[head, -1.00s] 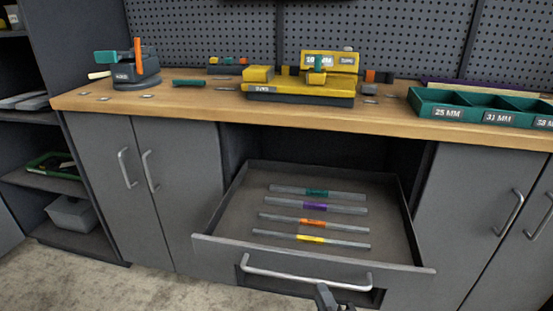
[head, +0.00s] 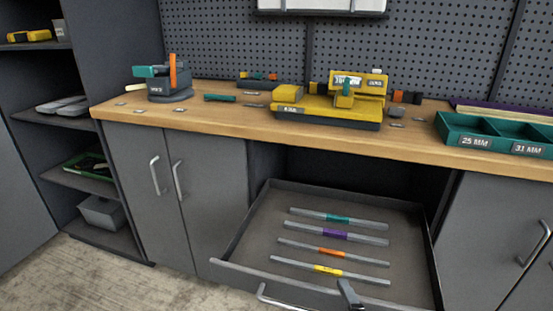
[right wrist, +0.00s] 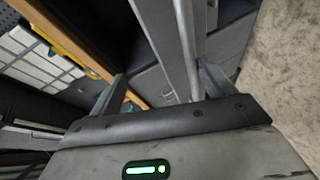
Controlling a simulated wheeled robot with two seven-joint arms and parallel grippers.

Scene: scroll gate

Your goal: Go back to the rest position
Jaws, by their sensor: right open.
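My right gripper (head: 349,294) shows only as a dark piece at the bottom edge of the head view, in front of the yellow-banded rod's right half. In the right wrist view its two fingers (right wrist: 163,86) are spread apart. The drawer's metal handle (right wrist: 187,45) runs between them in the picture, and the fingers are not closed on it; I cannot tell the depth between them. The drawer (head: 260,215) is pulled out, with its handle (head: 275,301) partly cut off by the frame. My left gripper is in neither view.
Rods with teal (head: 337,219), purple (head: 335,232), orange (head: 332,252) and yellow (head: 328,270) bands lie in the drawer. The wooden worktop (head: 225,122) holds a yellow fixture (head: 330,107), a dark clamp device (head: 168,84) and teal labelled bins (head: 475,141). Open floor (head: 120,285) lies at left.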

